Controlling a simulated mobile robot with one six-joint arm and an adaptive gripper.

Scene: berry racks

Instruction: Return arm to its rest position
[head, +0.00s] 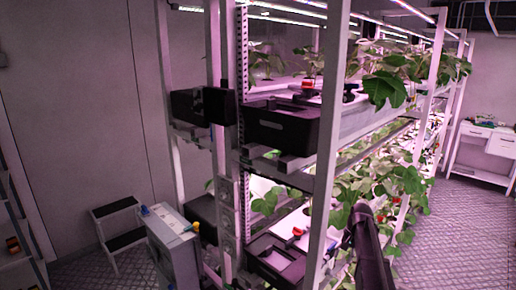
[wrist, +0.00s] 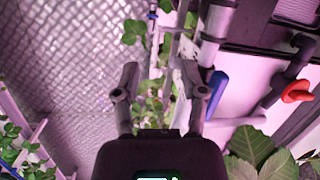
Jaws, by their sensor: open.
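In the wrist view my gripper (wrist: 160,80) is open, its two fingers spread apart with nothing between them. Beyond the fingers are green leaves, a pale rack post and the patterned floor. In the head view a dark tube-like link, seemingly part of my arm, rises at the lower right in front of the lower rack plants. My gripper cannot be made out there.
Plant racks with a pale post (head: 325,150) and a black bin (head: 283,125) fill the middle. Leaves and a red valve handle (wrist: 297,92) lie close right of my gripper. A step stool (head: 122,232) and grey cabinet (head: 175,250) stand left. The right aisle floor (head: 455,225) is clear.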

